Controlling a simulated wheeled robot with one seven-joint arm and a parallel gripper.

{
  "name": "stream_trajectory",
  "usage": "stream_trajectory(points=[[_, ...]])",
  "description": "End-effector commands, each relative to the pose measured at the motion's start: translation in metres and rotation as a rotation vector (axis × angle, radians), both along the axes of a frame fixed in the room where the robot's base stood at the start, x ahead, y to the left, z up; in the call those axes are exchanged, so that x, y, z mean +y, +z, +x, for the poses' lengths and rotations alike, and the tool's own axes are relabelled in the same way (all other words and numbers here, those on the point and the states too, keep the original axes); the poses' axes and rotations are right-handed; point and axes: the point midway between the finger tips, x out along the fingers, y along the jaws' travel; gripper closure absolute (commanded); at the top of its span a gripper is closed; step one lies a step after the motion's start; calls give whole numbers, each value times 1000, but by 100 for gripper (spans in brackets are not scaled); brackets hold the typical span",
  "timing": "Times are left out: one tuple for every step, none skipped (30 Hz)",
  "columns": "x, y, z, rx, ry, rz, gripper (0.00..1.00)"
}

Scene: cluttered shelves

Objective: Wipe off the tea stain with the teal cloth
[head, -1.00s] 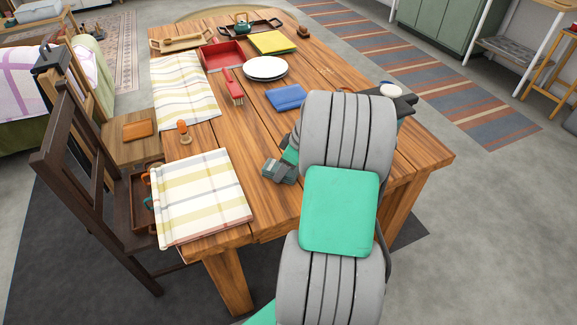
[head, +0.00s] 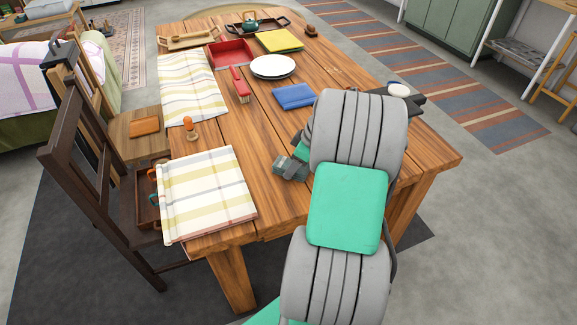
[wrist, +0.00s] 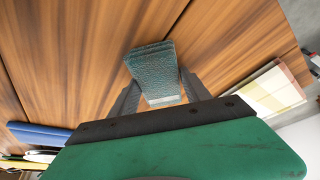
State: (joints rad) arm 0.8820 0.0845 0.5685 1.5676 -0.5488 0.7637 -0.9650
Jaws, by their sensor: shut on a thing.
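The teal cloth (wrist: 152,64) is a folded, textured bundle. In the wrist view it is held between the two grey fingers of my gripper (wrist: 158,92), with its far end sticking out beyond them. In the head view my gripper (head: 289,167) is over the near part of the wooden table, right of the near striped placemat. My arm covers part of the table there. I cannot tell whether the cloth touches the wood. No tea stain shows in either view; it may be hidden behind my arm or the cloth.
A blue folded cloth (head: 295,97), white plates (head: 273,66), a red brush (head: 239,84), a red tray (head: 229,53) and a yellow cloth (head: 280,41) lie farther up the table (head: 230,130). Striped placemats (head: 207,190) line its left side. A dark chair (head: 95,165) stands at left.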

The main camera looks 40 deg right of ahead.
Motion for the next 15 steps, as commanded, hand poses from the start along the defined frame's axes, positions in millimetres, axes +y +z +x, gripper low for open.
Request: stream_trajectory(points=[[-6,-1,-2,1,-3,1,90],[-8,-1,-3,0,-2,1,90],[-11,-1,-3,-1,-1,1,90],[-13,-1,-4,-1,0,0,90],[-14,-1,-4,-1,0,0,90],[-15,0,-5,-1,1,0,90],[-16,-1,-5,-1,1,0,90],[-17,-1,-5,-1,0,0,90],[-19,-1,-6,-1,0,0,90],[-21,-1,-6,-1,-1,1,90],[-24,-1,-7,1,-1,1,90],[-28,-1,-8,0,-1,0,90],[-31,-1,-9,0,-2,0,90],[-34,-1,-10,1,-3,1,90],[-37,-2,-11,1,-3,1,90]])
